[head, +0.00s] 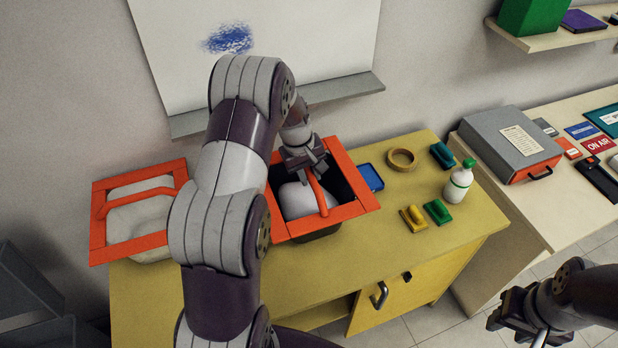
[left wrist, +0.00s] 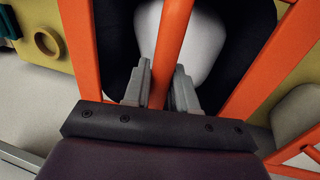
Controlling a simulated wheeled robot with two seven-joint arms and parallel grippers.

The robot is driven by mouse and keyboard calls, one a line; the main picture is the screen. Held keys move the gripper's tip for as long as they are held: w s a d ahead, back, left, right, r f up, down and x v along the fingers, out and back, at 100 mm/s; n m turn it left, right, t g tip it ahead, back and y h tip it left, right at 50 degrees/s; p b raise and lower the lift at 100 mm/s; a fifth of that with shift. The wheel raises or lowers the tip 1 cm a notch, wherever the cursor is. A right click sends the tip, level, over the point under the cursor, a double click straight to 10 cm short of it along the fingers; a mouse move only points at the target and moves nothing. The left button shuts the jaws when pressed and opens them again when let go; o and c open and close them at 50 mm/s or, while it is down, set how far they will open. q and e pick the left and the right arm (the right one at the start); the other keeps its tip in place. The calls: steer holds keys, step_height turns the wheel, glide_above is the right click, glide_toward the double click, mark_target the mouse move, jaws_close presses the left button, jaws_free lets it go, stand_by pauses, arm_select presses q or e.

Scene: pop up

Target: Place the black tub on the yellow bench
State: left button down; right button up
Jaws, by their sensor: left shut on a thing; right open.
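The black tub (head: 318,235) has a wide orange rim and an orange carrying bar, with a white rounded thing (head: 296,203) inside. It is over the middle of the yellow bench (head: 420,262); whether its base touches the top is hard to tell. My left gripper (head: 309,172) is shut on the orange bar; the left wrist view shows the bar between its fingers (left wrist: 160,82) and the tub's black wall (left wrist: 108,45) beyond. My arm hides part of the tub's left side. My right gripper (head: 512,318) is open and empty at lower right, away from the bench.
A pale tub with an orange rim (head: 140,215) stands at the bench's left end. A blue tray (head: 370,177), a tape ring (head: 401,159), green and yellow blocks and a green-capped bottle (head: 459,182) are to the right. A whiteboard ledge (head: 340,88) is behind.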

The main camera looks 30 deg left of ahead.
mark_target(309, 195)
arm_select(q)
step_height(309, 195, down, 2)
steer(key=shift+f+p, duration=0.2)
steer(key=shift+p, duration=0.1)
steer(key=shift+f, duration=0.25)
steer(key=shift+f, duration=0.1)
steer(key=c, duration=0.9)
jaws_free()
